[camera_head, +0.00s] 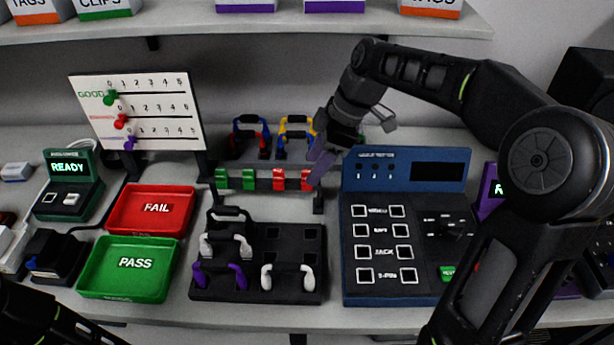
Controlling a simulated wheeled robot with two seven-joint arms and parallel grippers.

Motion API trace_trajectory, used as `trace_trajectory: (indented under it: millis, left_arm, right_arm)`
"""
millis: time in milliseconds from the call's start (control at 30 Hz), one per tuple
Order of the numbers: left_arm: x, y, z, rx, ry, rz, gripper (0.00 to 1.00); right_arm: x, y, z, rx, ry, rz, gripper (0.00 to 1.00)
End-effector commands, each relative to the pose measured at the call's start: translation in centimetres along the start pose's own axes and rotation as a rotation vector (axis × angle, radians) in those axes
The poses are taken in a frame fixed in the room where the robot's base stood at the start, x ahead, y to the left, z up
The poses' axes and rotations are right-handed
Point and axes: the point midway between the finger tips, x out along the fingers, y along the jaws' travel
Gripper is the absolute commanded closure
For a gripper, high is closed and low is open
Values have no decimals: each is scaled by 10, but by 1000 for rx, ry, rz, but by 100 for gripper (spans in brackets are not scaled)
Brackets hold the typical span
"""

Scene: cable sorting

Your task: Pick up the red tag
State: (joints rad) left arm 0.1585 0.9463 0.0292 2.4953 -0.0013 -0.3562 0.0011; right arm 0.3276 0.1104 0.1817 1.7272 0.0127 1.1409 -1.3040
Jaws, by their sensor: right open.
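Several red tags (279,180) sit on a low rail behind the black cable holder, to the right of green tags (235,180). Another red tag (306,180) is at the rail's right end, beside my right gripper. My right gripper (318,165) is open and points down at the rail's right end. Its fingers are dark and partly overlap each other, so I cannot tell whether they touch the tag. My left arm (50,318) shows only as a dark part at the lower left corner; its gripper fingers cannot be made out.
A black holder (310,240) with looped cables stands in front of the rail. A blue tester (355,285) is on the right. Red FAIL (122,222) and green PASS (95,285) trays are on the left. A whiteboard (165,135) stands behind them. A shelf (200,28) runs above.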

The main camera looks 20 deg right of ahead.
Motion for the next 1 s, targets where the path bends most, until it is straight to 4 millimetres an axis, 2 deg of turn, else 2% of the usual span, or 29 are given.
trace_trajectory:
  millis: [200, 300, 900, 1000]
  left_arm:
    - [-7, 3, 0, 0, 0, 0, 49]
    - [-7, 3, 0, 0, -1, 0, 49]
    - [-7, 3, 0, 0, -1, 0, 49]
    - [-7, 3, 0, 0, -1, 0, 49]
  right_arm:
    - [32, -2, -3, 1, -2, -5, 46]
    - [40, -2, -3, 1, -1, -2, 46]
    - [42, -1, -3, 1, 0, 0, 46]
    - [42, -1, -3, 1, 0, 0, 53]
